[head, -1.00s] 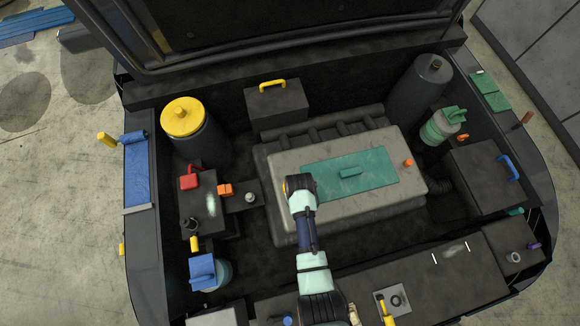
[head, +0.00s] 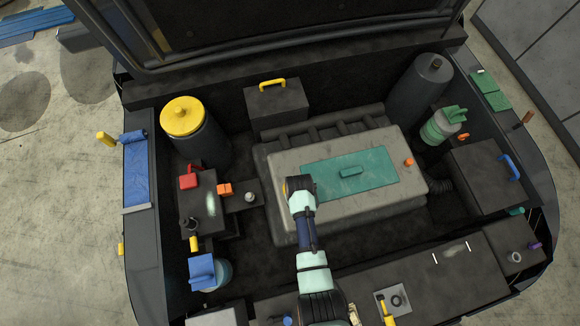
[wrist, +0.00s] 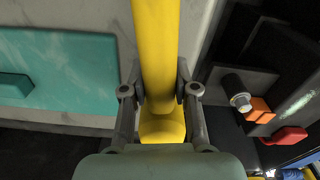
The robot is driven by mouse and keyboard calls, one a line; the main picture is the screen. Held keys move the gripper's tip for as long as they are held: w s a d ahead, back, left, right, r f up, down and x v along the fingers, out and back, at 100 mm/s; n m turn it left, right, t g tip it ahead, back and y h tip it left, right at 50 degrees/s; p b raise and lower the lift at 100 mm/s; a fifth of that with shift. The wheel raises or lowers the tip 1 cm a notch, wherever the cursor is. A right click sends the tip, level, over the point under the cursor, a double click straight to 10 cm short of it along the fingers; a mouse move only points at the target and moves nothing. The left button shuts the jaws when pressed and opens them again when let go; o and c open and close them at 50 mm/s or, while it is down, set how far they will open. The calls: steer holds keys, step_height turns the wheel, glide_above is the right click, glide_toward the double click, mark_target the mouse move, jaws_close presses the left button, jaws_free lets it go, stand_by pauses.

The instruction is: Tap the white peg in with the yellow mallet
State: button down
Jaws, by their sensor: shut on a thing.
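My gripper (wrist: 160,92) is shut on the yellow mallet (wrist: 157,40); its smooth yellow shaft runs between the two fingers in the wrist view. In the head view my wrist is over the left edge of the grey engine cover, with only a sliver of yellow (head: 286,189) showing beside it; the rest of the mallet is hidden. A short pale peg (head: 249,197), which looks like the white peg, stands on a small dark block left of my gripper. It also shows in the wrist view (wrist: 241,101), right of the mallet and apart from it.
The grey engine cover (head: 270,165) with its teal panel (head: 383,172) lies right of the peg. An orange clip (head: 224,190) and a red cap (head: 188,182) sit left of the peg. A yellow-topped cylinder (head: 183,118) rises behind them.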

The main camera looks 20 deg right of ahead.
step_height(320, 180, up, 5)
steer(key=p, duration=0.5)
steer(key=shift+r, duration=0.15)
stand_by(0.3)
steer(key=w+a+r+p, duration=0.2)
steer(key=w+a+r, duration=0.2)
steer(key=r, duration=0.6)
steer(key=w+a+r+p, duration=0.2)
steer(key=w+a+r, duration=0.2)
steer(key=r, duration=0.7)
steer(key=w+a+r+p, duration=0.2)
steer(key=w+a+r, duration=0.2)
steer(key=w+r, duration=0.3)
step_height(320, 180, up, 4)
steer(key=shift+w+r, duration=0.1)
steer(key=shift+w, duration=0.15)
